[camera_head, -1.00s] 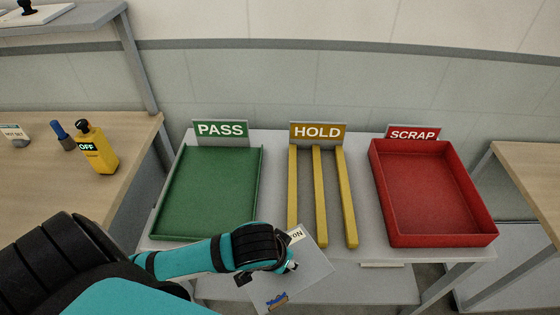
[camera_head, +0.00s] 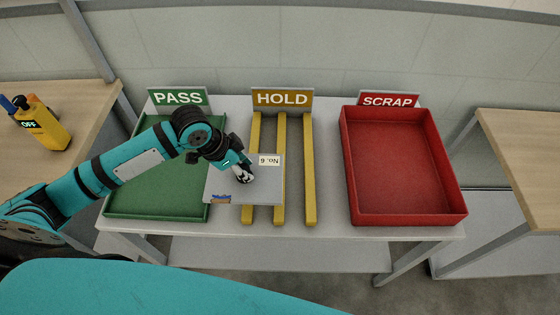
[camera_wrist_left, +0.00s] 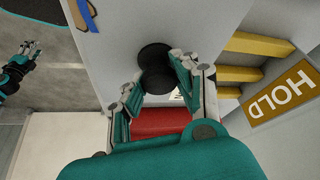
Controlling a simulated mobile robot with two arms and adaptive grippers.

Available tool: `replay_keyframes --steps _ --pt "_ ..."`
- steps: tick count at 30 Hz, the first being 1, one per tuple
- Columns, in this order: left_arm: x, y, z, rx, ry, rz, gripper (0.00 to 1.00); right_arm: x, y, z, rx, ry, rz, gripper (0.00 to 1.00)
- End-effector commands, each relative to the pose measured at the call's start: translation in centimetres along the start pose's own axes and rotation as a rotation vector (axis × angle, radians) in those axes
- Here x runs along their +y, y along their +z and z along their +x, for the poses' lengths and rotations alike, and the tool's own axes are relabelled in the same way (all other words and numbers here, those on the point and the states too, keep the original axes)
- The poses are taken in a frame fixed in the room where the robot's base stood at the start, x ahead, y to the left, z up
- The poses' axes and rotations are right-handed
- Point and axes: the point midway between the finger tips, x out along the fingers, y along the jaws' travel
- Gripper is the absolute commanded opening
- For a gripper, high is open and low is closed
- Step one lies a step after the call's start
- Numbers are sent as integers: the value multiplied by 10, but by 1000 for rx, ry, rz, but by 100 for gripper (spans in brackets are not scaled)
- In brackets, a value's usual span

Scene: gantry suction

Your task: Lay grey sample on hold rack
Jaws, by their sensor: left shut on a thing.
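The grey sample, a flat plate (camera_head: 225,187) labelled "No. 6", hangs over the right part of the green PASS tray and the left HOLD rails, above them. My left gripper (camera_head: 243,174) is above it, shut on a black round knob-like piece (camera_wrist_left: 155,62) on the plate; the wrist view (camera_wrist_left: 150,85) shows the fingers around it.
The green PASS tray (camera_head: 150,205) stands left of the rails and the red SCRAP tray (camera_head: 405,216) right of them, all on a pale table. A yellow OFF device (camera_head: 45,125) stands on the left wooden bench. Another bench (camera_head: 520,150) is at right.

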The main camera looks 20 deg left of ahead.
Motion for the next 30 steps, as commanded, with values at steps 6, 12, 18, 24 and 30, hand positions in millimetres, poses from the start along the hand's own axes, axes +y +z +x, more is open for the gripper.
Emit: replay_keyframes --steps 6,12,18,24,30 --pt "2 -56 25 4 2 -1 0 12 -25 -16 37 14 -1 40" --pt "2 -85 43 1 0 0 0 17 -30 -22 46 20 1 40" --pt "2 -86 56 -3 -1 -3 0 16 -22 -26 31 20 1 40" --pt "2 -77 78 -1 -1 -2 0 15 -15 -32 20 18 1 40" --pt "1 -76 80 0 -2 -1 0 15 -15 -31 21 18 0 40"
